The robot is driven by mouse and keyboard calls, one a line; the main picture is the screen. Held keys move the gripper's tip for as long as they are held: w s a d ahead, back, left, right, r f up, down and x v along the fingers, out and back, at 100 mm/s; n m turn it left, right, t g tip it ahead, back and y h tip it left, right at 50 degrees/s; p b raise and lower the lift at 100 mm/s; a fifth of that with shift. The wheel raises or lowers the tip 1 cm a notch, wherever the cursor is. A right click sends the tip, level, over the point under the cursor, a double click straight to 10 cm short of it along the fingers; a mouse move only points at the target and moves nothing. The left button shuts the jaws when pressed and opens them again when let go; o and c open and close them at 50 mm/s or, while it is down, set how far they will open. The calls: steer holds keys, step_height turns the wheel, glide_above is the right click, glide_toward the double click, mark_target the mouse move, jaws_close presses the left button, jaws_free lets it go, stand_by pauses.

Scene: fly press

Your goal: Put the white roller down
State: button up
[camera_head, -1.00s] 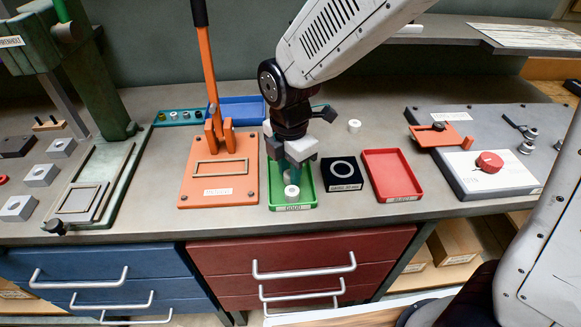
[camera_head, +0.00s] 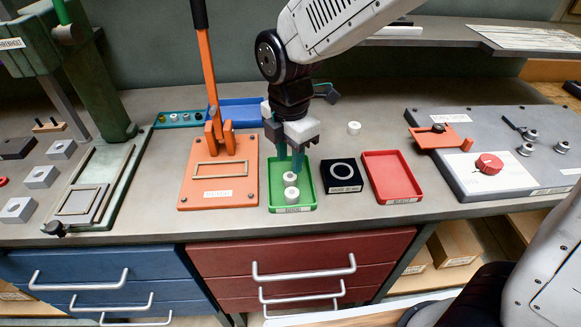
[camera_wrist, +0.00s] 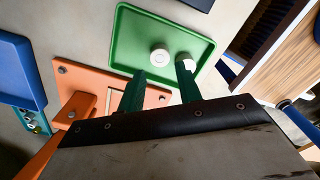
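Two white rollers stand in the green tray (camera_head: 306,187), one (camera_head: 290,177) just behind the other (camera_head: 291,193). A further white roller (camera_head: 354,127) is on the bench top behind the black block. My gripper (camera_head: 291,160) is over the back part of the green tray, above the rollers, with its fingers pointing down. In the wrist view my gripper (camera_wrist: 160,71) has its two dark green fingers apart with nothing held between them. That view shows both rollers on the green tray (camera_wrist: 135,35): one (camera_wrist: 159,57) between the finger directions, one (camera_wrist: 184,58) partly behind a fingertip.
An orange lever press (camera_head: 218,170) stands left of the green tray, with a blue tray (camera_head: 243,107) behind it. A black block with a white ring (camera_head: 342,173) and a red tray (camera_head: 390,175) are to the right. A grey panel with a red knob (camera_head: 489,163) is further right.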

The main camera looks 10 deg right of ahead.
mark_target(290, 176)
step_height(290, 176, up, 8)
steer(key=shift+f, duration=0.25)
steer(key=s+d+r+m+t, duration=0.1)
steer(key=s+d+r+m, duration=0.2)
steer(key=s+d+m, duration=1.4)
steer(key=d+m, duration=0.4)
steer(key=m, duration=0.3)
steer(key=shift+s, duration=0.35)
